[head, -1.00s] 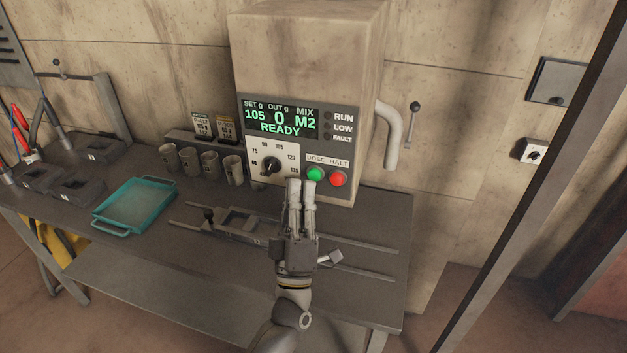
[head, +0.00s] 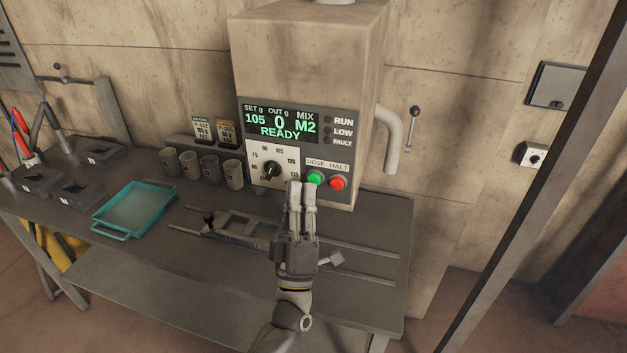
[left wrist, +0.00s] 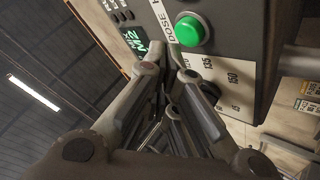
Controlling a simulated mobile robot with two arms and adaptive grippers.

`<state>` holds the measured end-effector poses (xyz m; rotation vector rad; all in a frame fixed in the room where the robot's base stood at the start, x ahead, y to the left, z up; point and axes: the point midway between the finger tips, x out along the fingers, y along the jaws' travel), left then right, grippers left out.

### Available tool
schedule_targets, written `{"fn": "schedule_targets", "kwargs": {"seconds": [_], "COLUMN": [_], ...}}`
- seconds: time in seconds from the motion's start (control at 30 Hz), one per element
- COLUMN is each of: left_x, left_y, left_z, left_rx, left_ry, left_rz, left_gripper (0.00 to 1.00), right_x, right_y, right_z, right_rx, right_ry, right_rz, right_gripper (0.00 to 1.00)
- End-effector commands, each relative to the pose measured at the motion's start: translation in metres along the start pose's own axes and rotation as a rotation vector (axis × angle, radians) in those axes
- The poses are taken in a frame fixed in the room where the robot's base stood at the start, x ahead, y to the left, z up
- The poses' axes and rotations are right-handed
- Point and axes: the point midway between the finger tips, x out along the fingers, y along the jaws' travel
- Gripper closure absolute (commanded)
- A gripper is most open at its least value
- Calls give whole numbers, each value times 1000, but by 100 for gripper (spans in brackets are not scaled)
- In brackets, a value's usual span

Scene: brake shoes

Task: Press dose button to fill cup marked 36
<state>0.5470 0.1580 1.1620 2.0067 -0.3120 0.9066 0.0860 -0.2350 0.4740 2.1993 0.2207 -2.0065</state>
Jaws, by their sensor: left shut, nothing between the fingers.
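The dosing machine (head: 305,60) stands at the back of the bench. Its display (head: 280,122) reads SET 105, OUT 0, MIX M2, READY. The green button (head: 316,177) under the DOSE label shows in the head view and in the left wrist view (left wrist: 189,30). The red HALT button (head: 338,183) is to its right. My left gripper (head: 302,188) is shut and empty, with its fingertips just below and left of the green button; contact cannot be told. My right gripper is not in view.
A dial (head: 271,171) is left of the buttons. A slide frame (head: 235,222) with rails lies on the bench under my left arm. A teal tray (head: 134,208) and dark bins (head: 83,189) are at the left. Two label cards (head: 226,131) stand behind the cups.

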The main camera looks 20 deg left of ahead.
Motion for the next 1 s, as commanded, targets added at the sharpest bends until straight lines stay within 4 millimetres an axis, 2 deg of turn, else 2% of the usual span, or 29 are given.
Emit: {"fn": "schedule_targets", "kwargs": {"seconds": [1.0], "left_x": [6], "left_y": [-4], "left_z": [4], "left_rx": [0], "left_ry": [0], "left_rz": [0], "left_gripper": [100], "right_x": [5], "right_y": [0], "right_z": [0], "right_rx": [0], "right_ry": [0], "right_rz": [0], "right_gripper": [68]}}
